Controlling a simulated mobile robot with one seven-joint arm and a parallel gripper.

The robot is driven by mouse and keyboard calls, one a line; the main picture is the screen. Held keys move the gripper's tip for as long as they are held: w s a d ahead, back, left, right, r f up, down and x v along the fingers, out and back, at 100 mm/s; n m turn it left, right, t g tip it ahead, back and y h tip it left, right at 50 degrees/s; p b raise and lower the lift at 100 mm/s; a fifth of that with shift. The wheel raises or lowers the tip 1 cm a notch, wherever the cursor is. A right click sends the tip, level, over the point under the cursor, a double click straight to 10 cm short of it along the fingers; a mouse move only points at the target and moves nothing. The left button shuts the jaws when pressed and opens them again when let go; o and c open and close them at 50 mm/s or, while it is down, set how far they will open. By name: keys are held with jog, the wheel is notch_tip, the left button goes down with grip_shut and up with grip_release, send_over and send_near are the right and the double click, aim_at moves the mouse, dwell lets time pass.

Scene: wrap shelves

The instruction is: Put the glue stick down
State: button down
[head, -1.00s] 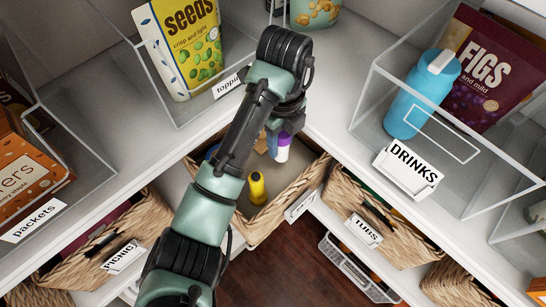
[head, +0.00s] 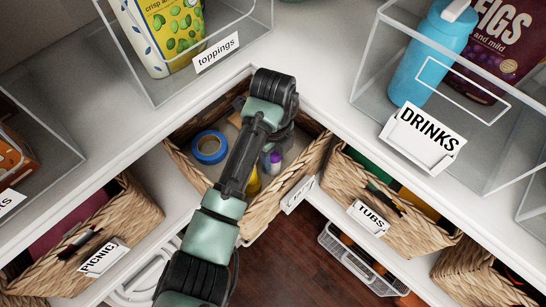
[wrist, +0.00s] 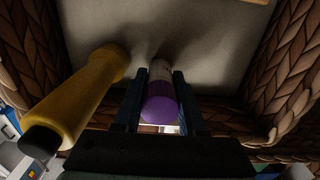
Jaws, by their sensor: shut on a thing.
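The glue stick, a white tube with a purple cap (wrist: 159,107), is between the two dark fingers of my gripper (wrist: 161,78) in the wrist view. The gripper is shut on it. The cap points towards the wrist camera, and the far end points at the floor of a wicker basket (wrist: 284,75). I cannot tell whether that end touches the floor. In the head view the purple cap (head: 275,157) shows beside my arm, inside the corner basket (head: 301,160). My arm hides most of the gripper there.
A yellow bottle with a dark tip (wrist: 75,100) is close left of the fingers. A blue tape roll (head: 197,147) lies in the basket's left part. The PICNIC basket (head: 128,222) and TUBS basket (head: 345,185) flank it. A white shelf (head: 310,95) runs above.

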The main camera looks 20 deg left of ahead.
jog(key=shift+c, duration=2.4)
grip_release()
jog(key=shift+f, duration=0.1)
notch_tip(320, 180, up, 12)
jog(key=p, duration=0.5)
jog(key=shift+r, duration=0.2)
jog(key=shift+f, duration=0.1)
